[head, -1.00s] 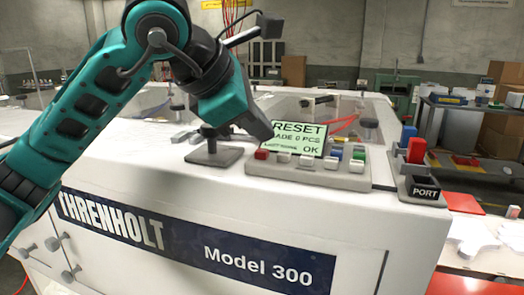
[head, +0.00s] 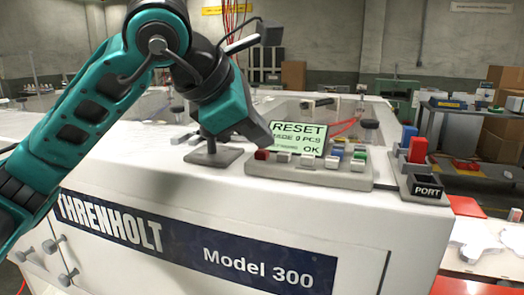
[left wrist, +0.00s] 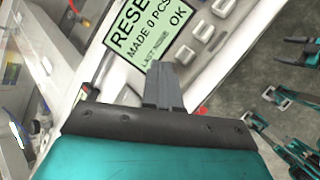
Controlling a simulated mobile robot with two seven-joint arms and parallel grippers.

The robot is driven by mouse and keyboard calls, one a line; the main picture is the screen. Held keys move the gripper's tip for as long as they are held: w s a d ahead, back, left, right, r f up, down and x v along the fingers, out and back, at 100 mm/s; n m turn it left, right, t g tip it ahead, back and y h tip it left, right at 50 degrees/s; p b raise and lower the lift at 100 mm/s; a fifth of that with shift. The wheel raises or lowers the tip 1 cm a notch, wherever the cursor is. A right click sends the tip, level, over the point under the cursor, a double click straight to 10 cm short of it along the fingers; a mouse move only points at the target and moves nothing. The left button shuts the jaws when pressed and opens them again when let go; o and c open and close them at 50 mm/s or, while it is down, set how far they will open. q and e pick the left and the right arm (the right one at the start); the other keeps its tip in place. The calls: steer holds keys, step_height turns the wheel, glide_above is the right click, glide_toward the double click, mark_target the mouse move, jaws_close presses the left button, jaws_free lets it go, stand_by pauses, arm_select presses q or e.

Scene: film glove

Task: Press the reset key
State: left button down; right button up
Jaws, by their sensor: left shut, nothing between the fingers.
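A grey key panel (head: 345,182) sits on the white machine, with a red key (head: 261,155) at its left end and several white keys beside it. Blue and green keys are at the right end. A light green screen (head: 302,138) behind the keys reads RESET, MADE 0 PCS and OK; it also shows in the left wrist view (left wrist: 151,38). My left gripper (head: 266,143) is shut and empty, just above or at the red key; I cannot tell whether it touches. Its closed fingers (left wrist: 164,88) point toward the panel's keys. My right gripper is not in view.
A dark stand (head: 213,155) is on the machine left of the panel. The machine's front top surface is clear.

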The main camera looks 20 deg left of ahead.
arm_select(q)
steer(key=shift+f, duration=0.2)
steer(key=shift+r, duration=0.15)
stand_by(0.3)
steer(key=shift+r+p, duration=0.45)
steer(key=shift+r, duration=0.25)
steer(key=shift+r, duration=0.1)
step_height(320, 180, up, 5)
steer(key=p, duration=0.3)
steer(key=shift+p, duration=0.3)
stand_by(0.5)
